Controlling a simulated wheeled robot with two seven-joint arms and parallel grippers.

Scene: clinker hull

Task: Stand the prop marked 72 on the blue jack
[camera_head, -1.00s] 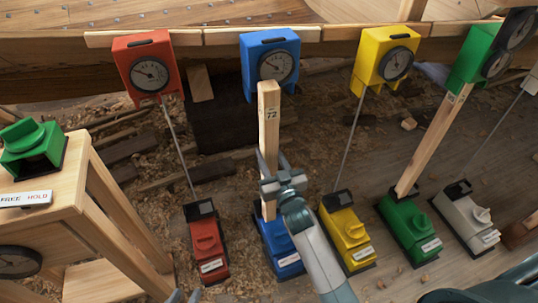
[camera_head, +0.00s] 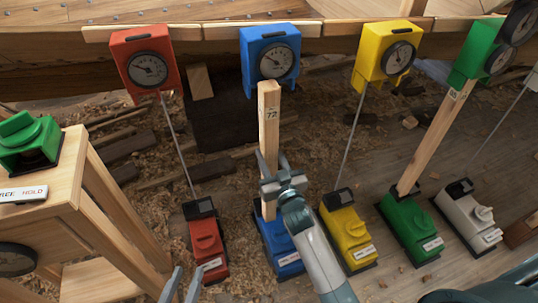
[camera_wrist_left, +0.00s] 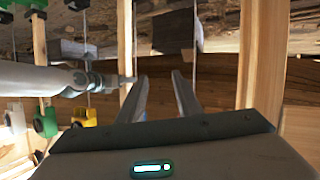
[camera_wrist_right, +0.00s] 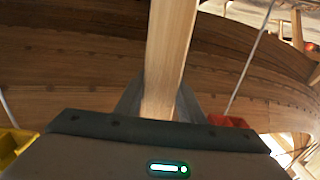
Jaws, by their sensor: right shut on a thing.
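The prop marked 72 (camera_head: 269,135) is a pale square timber, upright or nearly so. Its foot is at the dark head of the blue jack (camera_head: 280,246) on the floor; I cannot tell whether it bears on it. Its top overlaps the lower edge of the blue gauge box (camera_head: 255,70) under the hull. My right gripper (camera_head: 283,184) is shut on the prop's lower part; the right wrist view shows the timber (camera_wrist_right: 168,50) between its fingers. My left gripper (camera_head: 184,278) is open and empty at the bottom, left of the red jack.
Red (camera_head: 208,245), yellow (camera_head: 347,232), green (camera_head: 410,225) and white (camera_head: 468,218) jacks stand in the row. A timber prop (camera_head: 432,140) leans between the green jack and green box. A wooden stand (camera_head: 75,190) at left carries a green block (camera_head: 28,143).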

